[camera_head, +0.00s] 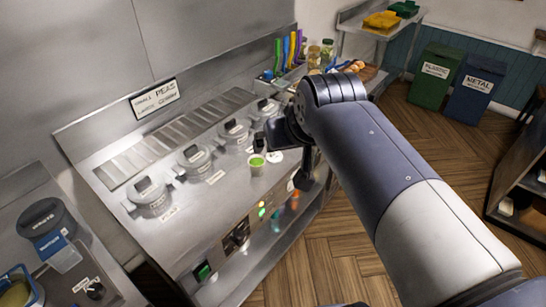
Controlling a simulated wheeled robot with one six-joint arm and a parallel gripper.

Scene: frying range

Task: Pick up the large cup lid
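A small white disc (275,157) lies on the steel counter, just right of a small cup with green contents (257,164). It may be the large cup lid, but it is too small to tell for sure. My gripper (281,143) is at the end of my arm, above or close to the counter beside the disc and the cup. The arm hides part of it, and I cannot tell how far apart its fingers are. I see nothing clearly held in it.
Several lidded pots (193,158) stand in a row along the steel counter (190,225). Coloured upright items (288,52) and jars stand at the far end. A green bin (435,75) and a blue bin (474,85) stand by the wall. The wooden floor (425,135) is clear.

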